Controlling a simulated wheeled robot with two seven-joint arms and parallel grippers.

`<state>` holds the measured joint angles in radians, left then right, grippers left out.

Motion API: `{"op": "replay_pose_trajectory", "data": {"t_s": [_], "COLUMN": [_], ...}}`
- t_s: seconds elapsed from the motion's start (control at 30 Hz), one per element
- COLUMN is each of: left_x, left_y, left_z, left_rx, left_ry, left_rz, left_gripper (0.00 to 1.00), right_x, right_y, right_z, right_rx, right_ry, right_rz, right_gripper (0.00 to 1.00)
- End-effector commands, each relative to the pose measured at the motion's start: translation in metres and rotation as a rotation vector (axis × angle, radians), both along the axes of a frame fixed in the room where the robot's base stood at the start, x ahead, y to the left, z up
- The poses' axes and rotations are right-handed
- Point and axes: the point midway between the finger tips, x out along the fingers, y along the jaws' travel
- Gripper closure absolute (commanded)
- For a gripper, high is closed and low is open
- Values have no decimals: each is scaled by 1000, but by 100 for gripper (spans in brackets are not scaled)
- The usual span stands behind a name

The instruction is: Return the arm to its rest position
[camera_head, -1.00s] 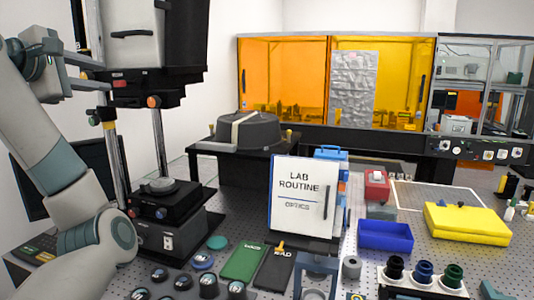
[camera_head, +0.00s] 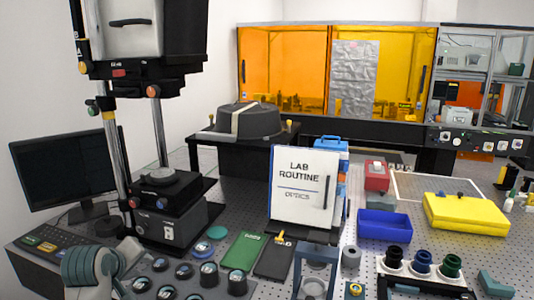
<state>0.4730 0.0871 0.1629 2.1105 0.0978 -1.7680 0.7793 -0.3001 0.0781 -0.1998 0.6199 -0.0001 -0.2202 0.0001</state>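Only a grey and teal rounded joint of my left arm (camera_head: 92,268) shows, low at the left edge of the head view. It appears in front of the left part of the bench and covers some of it. My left gripper is not visible, so its fingers cannot be judged. My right arm and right gripper are not visible either. The tall interferometer (camera_head: 168,226) stands at the left, with a round piece on its black stage (camera_head: 168,184). No part of my arm shows beside its upper housing (camera_head: 143,40).
A monitor (camera_head: 65,170) and a keyboard (camera_head: 50,243) are at the left. Several round optics lie near the front. A "Lab Routine" board (camera_head: 303,187), a blue bin (camera_head: 384,226) and a yellow case (camera_head: 466,211) stand on the perforated bench. Orange panels (camera_head: 283,70) are behind.

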Motion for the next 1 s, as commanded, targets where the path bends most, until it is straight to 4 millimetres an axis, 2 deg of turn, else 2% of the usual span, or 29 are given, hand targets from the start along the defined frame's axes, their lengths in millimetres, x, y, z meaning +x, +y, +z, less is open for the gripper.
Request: {"op": "replay_pose_trajectory", "data": {"t_s": [0.03,0.2,0.37,0.5,0.7,0.8,1.0], "left_x": [-15,-65,-119,-171,-252,-290,-341], "left_y": [-4,-18,-32,-46,-66,-75,-87], "left_z": [-25,-91,-144,-184,-229,-243,-258], "left_rx": [38,161,264,339,428,459,494], "left_ry": [34,123,203,270,357,392,434], "left_rz": [-30,-150,-274,-393,-574,-659,-776], "left_gripper": [70,70,70,70,70,70,70], "right_x": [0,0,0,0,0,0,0], "right_y": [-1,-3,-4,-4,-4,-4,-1], "right_z": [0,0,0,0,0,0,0], "right_rx": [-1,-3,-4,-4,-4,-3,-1], "right_ry": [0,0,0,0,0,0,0], "right_rz": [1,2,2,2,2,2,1], "right_gripper": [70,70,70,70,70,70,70]}}
